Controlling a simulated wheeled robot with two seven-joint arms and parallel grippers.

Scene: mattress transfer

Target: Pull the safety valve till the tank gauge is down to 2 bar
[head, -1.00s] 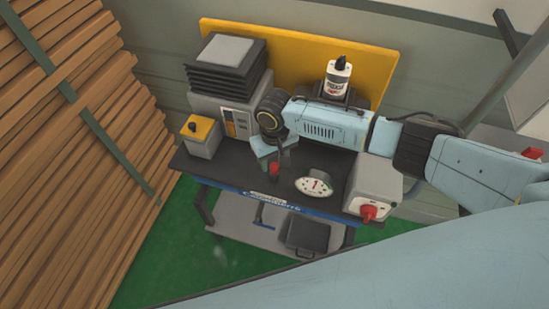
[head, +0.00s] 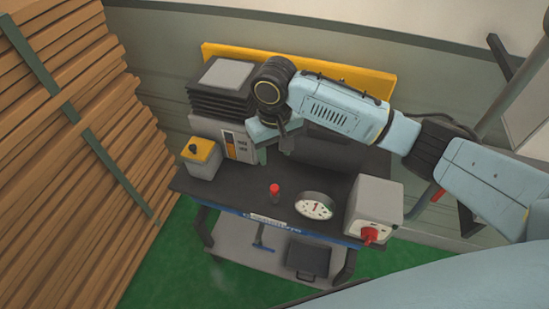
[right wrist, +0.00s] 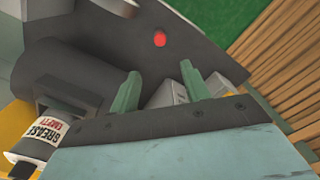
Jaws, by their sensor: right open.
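The safety valve (head: 274,189) is a small upright post with a red top on the dark bench top. In the right wrist view its red top (right wrist: 160,40) shows beyond my fingertips. The round white tank gauge (head: 314,206) is just right of the valve. It has a red needle, but the reading is too small to tell. My right gripper (head: 274,148) is above and behind the valve, apart from it. Its two green fingers (right wrist: 163,90) are open and nothing is held between them. My left gripper is not in view.
A grey box with a red knob (head: 370,235) stands at the bench's right end. A yellow-topped box (head: 201,158) and a grey machine (head: 222,95) stand at the left. A grease bottle (right wrist: 40,135) shows in the right wrist view. Stacked planks (head: 60,150) fill the left.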

